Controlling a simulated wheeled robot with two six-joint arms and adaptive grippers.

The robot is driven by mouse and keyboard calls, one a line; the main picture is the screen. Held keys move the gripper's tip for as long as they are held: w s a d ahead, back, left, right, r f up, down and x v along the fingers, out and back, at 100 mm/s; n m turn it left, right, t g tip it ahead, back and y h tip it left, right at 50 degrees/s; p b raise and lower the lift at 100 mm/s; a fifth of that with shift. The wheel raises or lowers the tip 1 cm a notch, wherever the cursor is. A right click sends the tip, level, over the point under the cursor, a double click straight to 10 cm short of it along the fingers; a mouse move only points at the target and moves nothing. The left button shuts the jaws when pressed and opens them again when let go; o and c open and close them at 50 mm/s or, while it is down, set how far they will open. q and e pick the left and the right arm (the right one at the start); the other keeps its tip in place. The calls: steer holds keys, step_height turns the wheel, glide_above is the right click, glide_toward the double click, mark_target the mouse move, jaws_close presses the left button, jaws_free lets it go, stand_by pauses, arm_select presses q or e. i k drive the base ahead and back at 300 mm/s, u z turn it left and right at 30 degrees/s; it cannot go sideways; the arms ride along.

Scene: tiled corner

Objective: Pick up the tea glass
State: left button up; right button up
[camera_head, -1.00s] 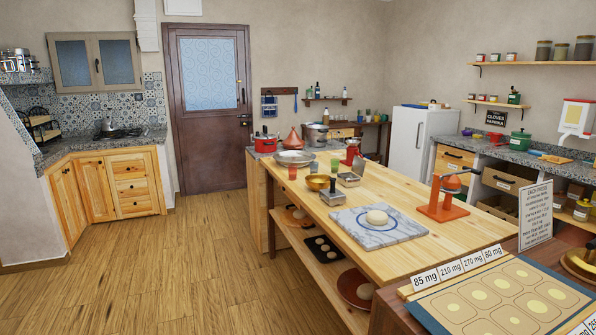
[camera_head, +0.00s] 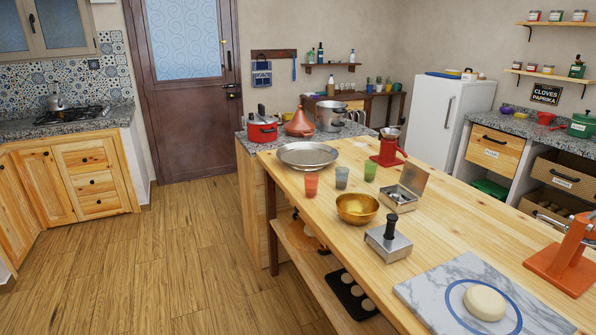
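Three small tea glasses stand upright in a loose row on the wooden table, just in front of a round metal tray (camera_head: 307,155). One is a red glass (camera_head: 311,184), one a grey-blue glass (camera_head: 342,177) and one a green glass (camera_head: 370,171). The task does not say which one is meant. Neither of my grippers shows in the head view, and nothing is seen touching the glasses.
A brass bowl (camera_head: 357,208), a metal press with a black knob (camera_head: 389,240), an open metal box (camera_head: 399,197) and a red stand (camera_head: 388,150) are near the glasses. A marble board (camera_head: 440,295) with dough lies at the front right. Floor (camera_head: 190,260) left of the table is clear.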

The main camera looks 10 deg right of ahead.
mark_target(311, 186)
steer(key=i, duration=1.45)
steer(key=z, duration=2.1)
